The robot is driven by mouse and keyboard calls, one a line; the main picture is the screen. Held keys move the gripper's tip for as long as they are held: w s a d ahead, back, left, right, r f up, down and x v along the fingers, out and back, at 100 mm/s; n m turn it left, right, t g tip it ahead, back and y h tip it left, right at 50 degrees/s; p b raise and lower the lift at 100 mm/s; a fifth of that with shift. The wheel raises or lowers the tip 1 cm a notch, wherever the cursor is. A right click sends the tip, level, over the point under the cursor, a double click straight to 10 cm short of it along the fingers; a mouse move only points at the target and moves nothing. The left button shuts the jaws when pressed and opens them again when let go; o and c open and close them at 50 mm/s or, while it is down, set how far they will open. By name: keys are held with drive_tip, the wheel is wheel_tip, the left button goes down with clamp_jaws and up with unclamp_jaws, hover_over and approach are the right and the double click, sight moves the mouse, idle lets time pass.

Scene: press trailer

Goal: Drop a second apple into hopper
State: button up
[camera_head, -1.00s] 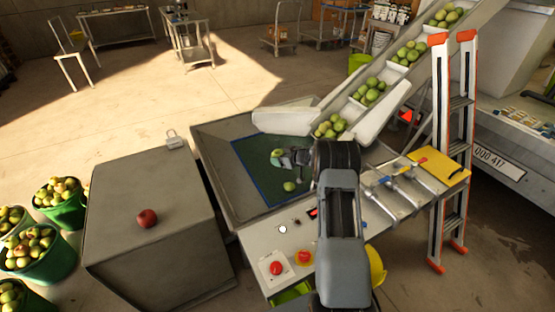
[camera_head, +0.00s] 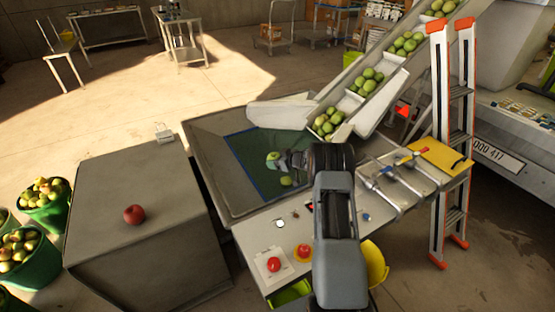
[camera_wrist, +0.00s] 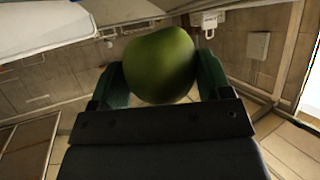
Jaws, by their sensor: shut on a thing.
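My gripper (camera_head: 277,158) is shut on a green apple (camera_head: 273,157). In the wrist view the green apple (camera_wrist: 160,64) sits between the two dark green fingers (camera_wrist: 160,78). In the head view it appears over the hopper (camera_head: 222,170), a wide grey metal tray with a dark green floor and blue edging. The height of the held apple above the floor is hard to tell. Another green apple (camera_head: 286,181) lies in the hopper, just below my gripper in the picture. My arm hides part of the hopper's right side.
A red apple (camera_head: 134,214) sits on a grey box (camera_head: 105,185) at left. A conveyor (camera_head: 388,75) with green apples rises to the right. The control panel (camera_head: 262,245) has red buttons. A ladder (camera_head: 440,150) stands right; green baskets (camera_head: 45,215) stand left.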

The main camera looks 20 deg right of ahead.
drive_tip(key=o, duration=1.1)
drive_tip(key=shift+c, duration=0.2)
drive_tip(key=v, duration=1.4)
